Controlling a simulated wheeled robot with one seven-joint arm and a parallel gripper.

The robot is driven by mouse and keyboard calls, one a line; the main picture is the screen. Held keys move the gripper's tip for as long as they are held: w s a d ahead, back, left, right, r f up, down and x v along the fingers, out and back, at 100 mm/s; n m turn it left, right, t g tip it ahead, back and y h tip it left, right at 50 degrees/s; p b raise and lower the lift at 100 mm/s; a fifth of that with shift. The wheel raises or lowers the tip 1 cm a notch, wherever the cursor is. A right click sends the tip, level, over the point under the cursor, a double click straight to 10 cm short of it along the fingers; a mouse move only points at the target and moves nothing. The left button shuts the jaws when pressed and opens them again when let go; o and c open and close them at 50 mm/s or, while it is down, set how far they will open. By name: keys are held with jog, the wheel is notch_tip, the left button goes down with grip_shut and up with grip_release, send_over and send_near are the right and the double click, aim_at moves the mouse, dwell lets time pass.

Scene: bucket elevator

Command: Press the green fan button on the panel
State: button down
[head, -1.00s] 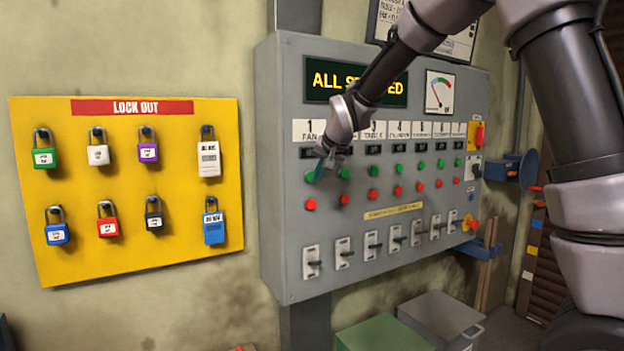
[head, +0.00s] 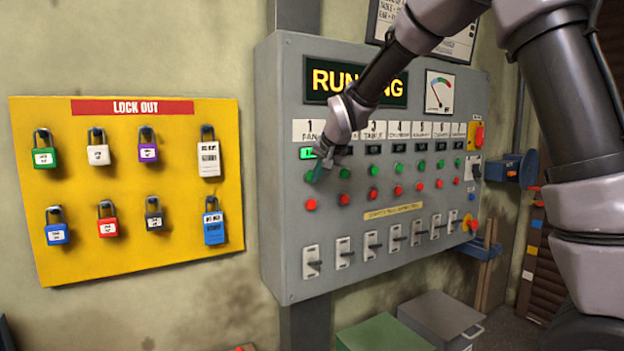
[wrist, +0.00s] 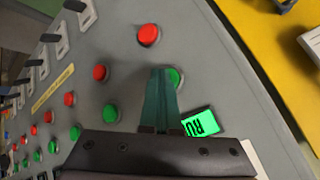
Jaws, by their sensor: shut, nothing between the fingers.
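The grey control panel (head: 290,240) stands against the wall. Its green fan button (head: 308,177) sits under label 1 FAN, in the leftmost column, and shows partly in the wrist view (wrist: 176,78).
The fan's red button (head: 310,204) is below the green one. Other green and red buttons and several switches (head: 343,253) fill the panel. A yellow lockout board (head: 120,250) with padlocks hangs left.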

jog(key=shift+s+d, duration=0.5)
jog(key=shift+s, duration=0.15)
jog(key=shift+s+d, duration=0.7)
jog(key=shift+s, duration=0.35)
jog(key=shift+s+d, duration=0.7)
jog(key=shift+s, duration=0.35)
jog(key=s+d+r+m+h, duration=0.1)
jog(key=s+d+r, duration=0.3)
jog(key=d, duration=0.5)
jog(key=s+d+r+m, duration=0.1)
jog(key=s+d+r, duration=0.1)
jog(key=s+d, duration=0.55)
jog(key=s+d+h, duration=0.1)
jog(key=s+d, duration=0.8)
jog(key=s, duration=0.5)
jog(key=shift+f+g, duration=0.3)
jog(key=shift+f, duration=0.05)
